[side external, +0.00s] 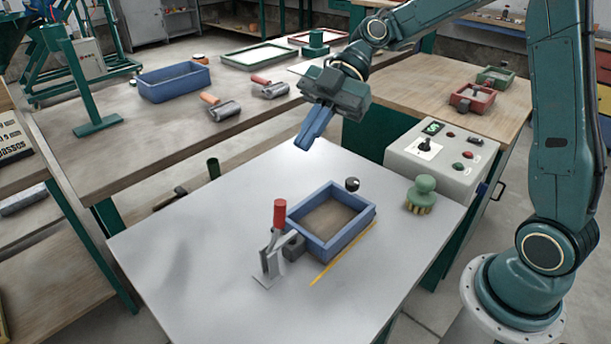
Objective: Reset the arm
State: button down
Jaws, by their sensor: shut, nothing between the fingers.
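My gripper (313,128) shows in the side external view, high over the back edge of the light grey table (190,285). Its blue fingers are together and point down, with nothing between them. It is apart from everything on the table. My arm reaches in from the base at the right. Below and in front of the gripper, a blue rectangular frame (349,244) lies on the table. A toggle clamp with a red handle (280,215) stands at the frame's left side.
A green-handled brush (422,193) stands near the table's right corner. A dark knob (352,184) sits behind the frame, and a yellow strip (340,256) lies before it. A control box (440,160) stands behind right. The table's left part is clear.

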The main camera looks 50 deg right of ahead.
jog(key=shift+s, duration=0.1)
jog(key=s+d+m+t+h, duration=0.3)
jog(key=s+d+m+h, duration=0.2)
jog(key=s+m, duration=0.4)
jog(key=s+d+r+m+t+h, duration=0.1)
jog(key=s+d+m+t+h, duration=0.2)
jog(key=s+d+m+h, duration=0.3)
jog(key=s+d+m, duration=0.1)
jog(key=s+m, duration=0.2)
jog(key=m, duration=0.2)
jog(key=shift+s, duration=0.25)
